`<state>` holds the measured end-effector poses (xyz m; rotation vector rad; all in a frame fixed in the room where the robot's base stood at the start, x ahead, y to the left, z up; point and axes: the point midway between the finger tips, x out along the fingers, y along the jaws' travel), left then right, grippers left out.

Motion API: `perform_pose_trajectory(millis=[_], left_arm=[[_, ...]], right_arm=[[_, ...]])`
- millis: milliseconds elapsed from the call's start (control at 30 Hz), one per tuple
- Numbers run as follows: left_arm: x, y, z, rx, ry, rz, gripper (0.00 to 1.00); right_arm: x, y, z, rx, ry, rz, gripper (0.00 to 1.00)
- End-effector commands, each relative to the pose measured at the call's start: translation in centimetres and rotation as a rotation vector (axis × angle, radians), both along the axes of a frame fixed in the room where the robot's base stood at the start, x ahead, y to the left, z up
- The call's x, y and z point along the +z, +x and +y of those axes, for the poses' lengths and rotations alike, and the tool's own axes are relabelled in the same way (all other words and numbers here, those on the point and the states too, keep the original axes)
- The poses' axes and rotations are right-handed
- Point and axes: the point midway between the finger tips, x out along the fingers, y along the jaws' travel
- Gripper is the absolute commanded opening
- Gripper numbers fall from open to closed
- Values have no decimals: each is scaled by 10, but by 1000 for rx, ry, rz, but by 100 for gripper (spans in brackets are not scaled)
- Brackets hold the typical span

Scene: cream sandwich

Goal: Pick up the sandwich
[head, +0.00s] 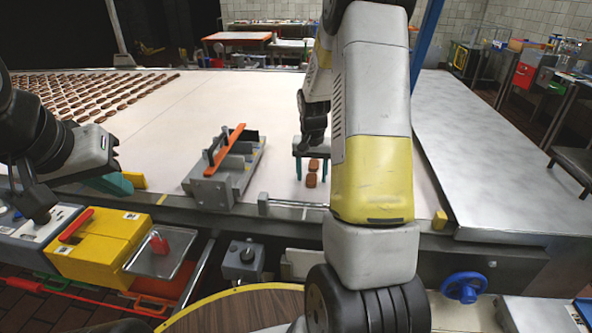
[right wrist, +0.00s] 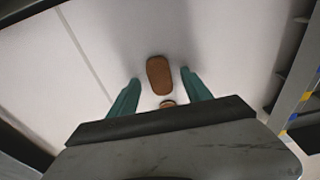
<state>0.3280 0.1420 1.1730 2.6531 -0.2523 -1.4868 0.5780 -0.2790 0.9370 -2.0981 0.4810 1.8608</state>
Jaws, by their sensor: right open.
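Two brown sandwiches lie on the pale belt in the head view, one (head: 313,165) behind the other (head: 311,180). My right gripper (head: 311,174) is above them, open and empty, its teal fingers on either side. In the right wrist view, one sandwich (right wrist: 159,75) shows whole near the tips of the open right gripper (right wrist: 161,78). Another brown piece (right wrist: 167,104) is mostly hidden by the gripper body. My left gripper (head: 108,184) is low at the left over the belt's front edge; its finger opening is not clear.
Many sandwiches (head: 85,95) lie in rows at the belt's far left. A grey metal fixture (head: 225,175) with an orange bar (head: 225,148) stands left of my right gripper. A yellow box (head: 100,245) and a metal tray (head: 160,260) are in front of the belt.

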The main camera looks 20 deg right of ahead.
Motion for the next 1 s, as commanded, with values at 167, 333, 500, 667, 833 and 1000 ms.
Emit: perform_pose_trajectory(millis=[167,333,500,667,833,1000], left_arm=[[0,0,0,0,0,0,0],[0,0,0,0,0,0,0],[0,0,0,0,0,0,0],[0,0,0,0,0,0,0],[0,0,0,0,0,0,0],[0,0,0,0,0,0,0]], right_arm=[[-3,1,0,0,0,-1,57],[-3,1,0,0,0,-1,42],[-3,1,0,0,0,-1,8],[-3,1,0,0,0,-1,0],[-2,1,0,0,0,-1,0],[7,1,0,0,0,-3,0]])
